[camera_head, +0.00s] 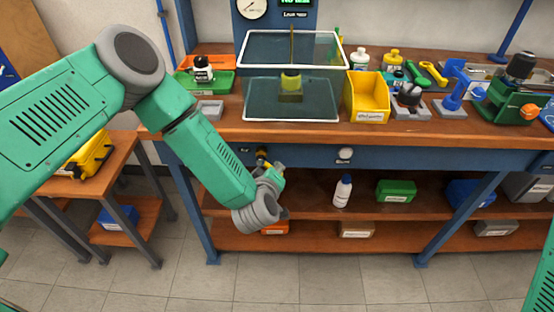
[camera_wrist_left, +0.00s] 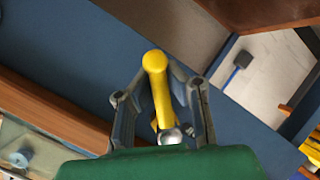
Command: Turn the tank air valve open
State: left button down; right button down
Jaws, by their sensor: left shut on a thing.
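The tank air valve shows as a yellow lever handle (camera_wrist_left: 155,82) with a silvery round part at its base, in front of the blue bench apron, in the left wrist view. A small yellow part of it shows at the apron in the head view (camera_head: 262,152). My left gripper (camera_wrist_left: 157,92) is shut on this handle, one grey finger on each side. In the head view the left gripper (camera_head: 270,170) is below the bench top, mostly hidden by its own wrist. The water tank (camera_head: 292,119) stands on the bench above. My right gripper is not in view.
The wooden bench top (camera_head: 240,130) overhangs the left gripper, with a shelf (camera_head: 320,235) below. A white round knob (camera_head: 345,153) is on the apron to the right. A yellow bin (camera_head: 368,114) and several tools crowd the bench. A side table (camera_head: 110,165) stands left.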

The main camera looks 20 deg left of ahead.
pick_arm(q)
jog(key=shift+s+a+f+m+g+y+p, duration=0.25)
jog(key=shift+s+a+f+m+y+p, duration=0.15)
jog(key=shift+m+y, duration=0.45)
jog(key=shift+s+a+f+m+g+y+p, duration=0.2)
jog(key=shift+a+f+m+g+y+p, duration=0.3)
jog(key=shift+m, duration=0.6)
jog(key=shift+s+a+f+m+g+y+p, duration=0.1)
jog(key=shift+s+a+f+m+y+p, duration=0.15)
jog(key=shift+a+m+y, duration=0.45)
jog(key=shift+d+m, duration=0.1)
jog(key=shift+m, duration=0.25)
jog(key=c, duration=1.5)
grip_release()
jog(key=shift+r, duration=0.15)
jog(key=shift+r+y, duration=0.15)
jog(key=shift+y, duration=0.1)
jog(key=shift+w, duration=0.1)
jog(key=shift+d+r, duration=0.1)
